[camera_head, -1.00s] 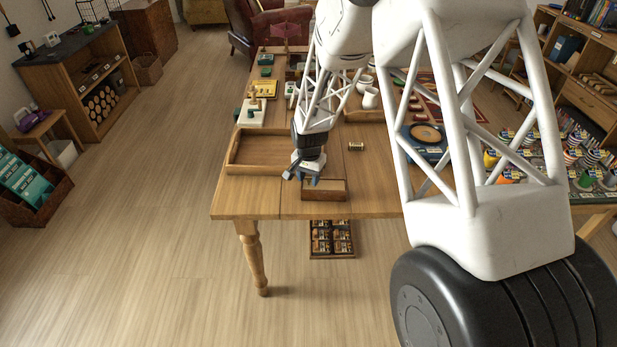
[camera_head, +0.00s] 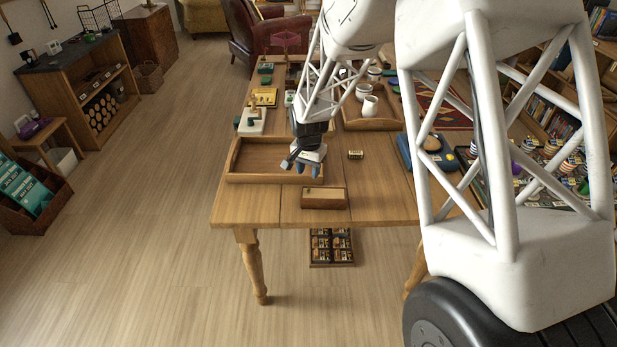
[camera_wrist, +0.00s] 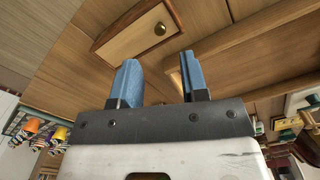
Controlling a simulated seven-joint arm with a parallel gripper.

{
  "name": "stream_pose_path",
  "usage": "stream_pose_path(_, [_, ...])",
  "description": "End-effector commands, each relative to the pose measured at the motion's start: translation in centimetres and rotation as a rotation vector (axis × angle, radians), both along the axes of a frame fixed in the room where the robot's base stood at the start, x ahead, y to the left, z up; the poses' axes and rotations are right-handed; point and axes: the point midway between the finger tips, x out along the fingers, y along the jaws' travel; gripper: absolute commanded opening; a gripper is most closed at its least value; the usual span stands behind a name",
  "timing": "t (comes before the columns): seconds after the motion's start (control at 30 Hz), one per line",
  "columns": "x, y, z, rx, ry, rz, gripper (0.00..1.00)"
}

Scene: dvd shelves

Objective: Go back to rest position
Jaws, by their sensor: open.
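My gripper (camera_head: 300,167) is above the wooden table (camera_head: 250,208), near its front edge. In the head view it hangs just behind a small wooden box (camera_head: 324,198) and by the right end of an empty wooden tray (camera_head: 232,160). In the wrist view my gripper (camera_wrist: 160,80) has its two blue fingers apart with nothing between them. The small box (camera_wrist: 140,32) with a round knob shows beyond the fingers there. My arm hides part of the table's middle and right side.
A small dark item (camera_head: 355,154) lies right of my gripper. White mugs (camera_head: 369,106) stand in a tray farther back. A blue box (camera_head: 405,150) with a round tan piece is at the right.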

Motion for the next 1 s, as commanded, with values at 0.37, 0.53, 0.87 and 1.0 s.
stream_pose_path(0.37, [0.0, 0.0, 1.0, 0.000, 0.000, 0.000, 0.41])
stream_pose_path(0.53, [0.0, 0.0, 1.0, 0.000, 0.000, 0.000, 0.41])
stream_pose_path(0.87, [-0.4, -0.4, 1.9, 0.001, -0.006, 0.006, 0.41])
stream_pose_path(1.0, [-1.5, -1.3, 3.6, 0.002, -0.013, 0.020, 0.41])
